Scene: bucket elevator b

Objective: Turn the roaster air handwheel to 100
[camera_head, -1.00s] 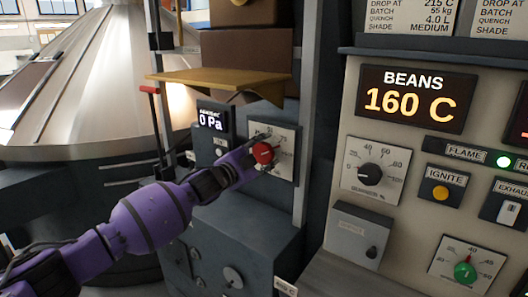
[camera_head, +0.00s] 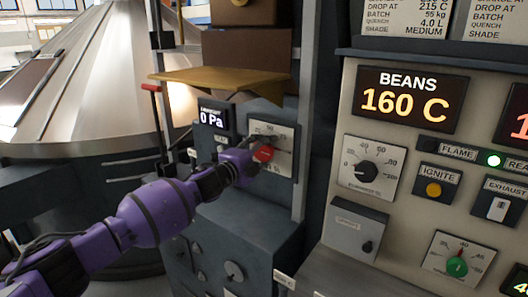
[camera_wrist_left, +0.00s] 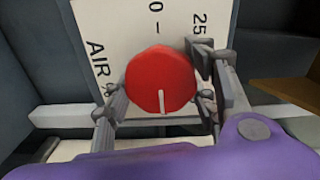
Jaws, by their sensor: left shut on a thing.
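The red roaster air handwheel (camera_head: 263,154) sits on a white dial plate (camera_head: 283,160) with numbers around it, left of the big control panel. In the left wrist view the red handwheel (camera_wrist_left: 160,75) fills the middle, and its white pointer line points down in the picture. The plate there (camera_wrist_left: 125,35) shows "AIR %", a 0 and 25. My left gripper (camera_head: 250,160) is shut on the handwheel, with one finger on each side of it in the left wrist view (camera_wrist_left: 163,100). It hides part of the plate's lower left. My right gripper is not in view.
A display (camera_head: 215,118) reading 0 Pa is beside the plate. A yellow-brown ledge (camera_head: 215,80) juts out just above. The panel on the right has a black dial (camera_head: 365,171), a yellow ignite button (camera_head: 433,189) and a green knob (camera_head: 457,266).

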